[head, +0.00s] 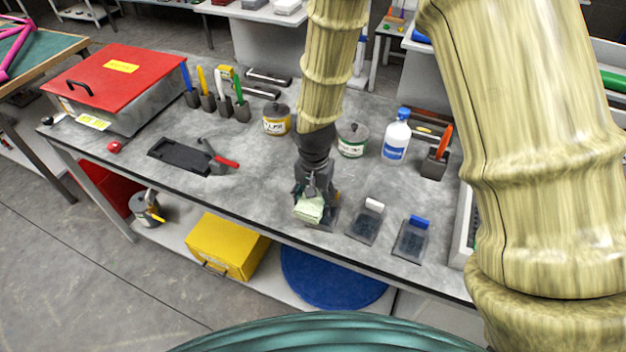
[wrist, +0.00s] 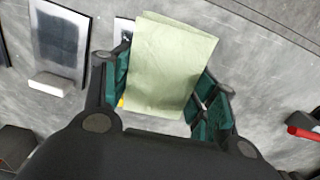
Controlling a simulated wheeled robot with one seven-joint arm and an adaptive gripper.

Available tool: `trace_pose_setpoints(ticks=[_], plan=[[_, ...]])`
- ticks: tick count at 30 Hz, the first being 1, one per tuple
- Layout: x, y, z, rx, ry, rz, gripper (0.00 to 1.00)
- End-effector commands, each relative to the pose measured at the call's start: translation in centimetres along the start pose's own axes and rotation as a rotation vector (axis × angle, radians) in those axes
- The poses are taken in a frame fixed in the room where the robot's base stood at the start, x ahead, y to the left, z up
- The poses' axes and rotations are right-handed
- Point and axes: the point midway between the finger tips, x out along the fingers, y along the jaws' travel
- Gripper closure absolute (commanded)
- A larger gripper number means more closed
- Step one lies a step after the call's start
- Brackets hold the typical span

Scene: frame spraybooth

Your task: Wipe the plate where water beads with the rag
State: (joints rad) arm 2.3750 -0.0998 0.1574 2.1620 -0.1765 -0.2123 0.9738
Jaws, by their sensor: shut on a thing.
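My gripper (head: 313,192) points down over the front middle of the bench, shut on a pale green folded rag (head: 309,209). The rag also fills the space between the fingers in the wrist view (wrist: 170,62). A plate (head: 327,221) lies under the gripper and rag, mostly hidden; a yellow bit shows beside the rag in the wrist view. To its right lie a dark plate with a white block (head: 363,226) and a dark plate with a blue block (head: 410,241). Both look speckled, but I cannot tell which bears water beads. Rag contact with the plate is unclear.
A white bottle with blue cap (head: 396,138), a green-labelled tin (head: 352,140) and a yellow-labelled tin (head: 276,119) stand behind. A black tray (head: 179,155) and a red-handled tool (head: 222,160) lie left. A red-lidded box (head: 120,72) stands far left. Bare bench lies left of the gripper.

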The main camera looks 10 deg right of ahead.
Motion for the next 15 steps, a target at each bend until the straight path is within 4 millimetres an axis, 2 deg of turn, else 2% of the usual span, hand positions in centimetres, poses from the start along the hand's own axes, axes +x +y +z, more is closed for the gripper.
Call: trace_pose_setpoints(ticks=[1, 15], plan=[[-0.9, 0.0, 0.0, 0.000, 0.001, 0.000, 0.64], [-4.8, 0.1, -0.1, 0.002, 0.001, 0.000, 0.64]])
